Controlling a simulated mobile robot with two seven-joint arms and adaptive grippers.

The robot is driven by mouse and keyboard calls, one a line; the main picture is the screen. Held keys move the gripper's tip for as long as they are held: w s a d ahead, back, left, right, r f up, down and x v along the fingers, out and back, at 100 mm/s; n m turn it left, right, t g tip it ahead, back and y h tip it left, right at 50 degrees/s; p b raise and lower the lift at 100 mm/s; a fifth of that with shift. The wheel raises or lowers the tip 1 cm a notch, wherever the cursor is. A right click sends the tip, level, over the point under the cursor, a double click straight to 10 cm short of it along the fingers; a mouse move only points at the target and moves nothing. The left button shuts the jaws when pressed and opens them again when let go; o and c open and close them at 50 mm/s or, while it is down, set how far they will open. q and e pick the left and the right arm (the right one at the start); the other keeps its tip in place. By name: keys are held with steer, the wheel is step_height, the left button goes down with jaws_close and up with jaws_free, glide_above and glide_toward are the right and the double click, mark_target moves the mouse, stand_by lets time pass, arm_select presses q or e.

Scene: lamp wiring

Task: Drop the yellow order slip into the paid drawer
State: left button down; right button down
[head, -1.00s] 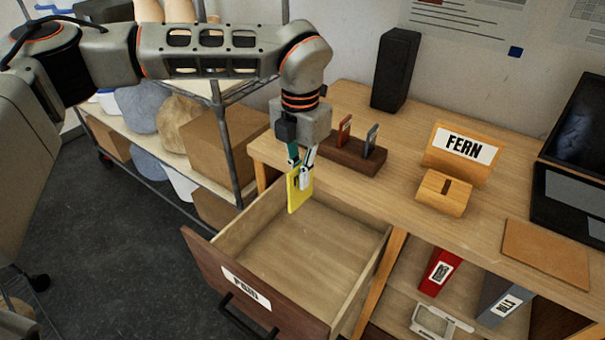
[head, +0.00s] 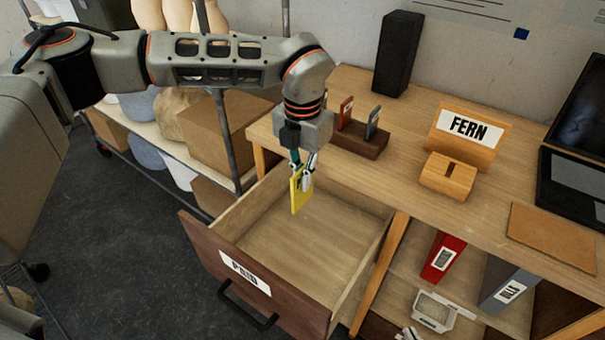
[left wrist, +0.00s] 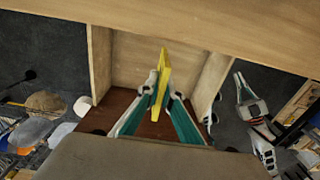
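The yellow order slip (head: 297,192) is upright in my left gripper (head: 304,170), which is shut on it. In the left wrist view the slip (left wrist: 163,80) stands edge-on between the two fingertips (left wrist: 163,97). The paid drawer (head: 300,235) is pulled out from the desk, with a dark front and a white PAID label (head: 245,272). In the head view the slip and gripper appear over the back left part of the drawer; the slip's height above its floor is hard to tell. The visible drawer floor is bare.
The desk top (head: 400,170) holds a FERN sign (head: 468,129), a slotted wooden block (head: 448,177), a small rack with two tags (head: 357,138), a black speaker (head: 398,52) and a laptop (head: 575,165). Binders (head: 443,257) stand below. A wire shelf with boxes (head: 215,130) is at left.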

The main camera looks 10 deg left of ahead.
arm_select(q)
steer(key=c, duration=2.2)
jaws_free()
steer(key=shift+r, duration=0.15)
step_height(320, 180, up, 12)
steer(key=shift+f, duration=0.1)
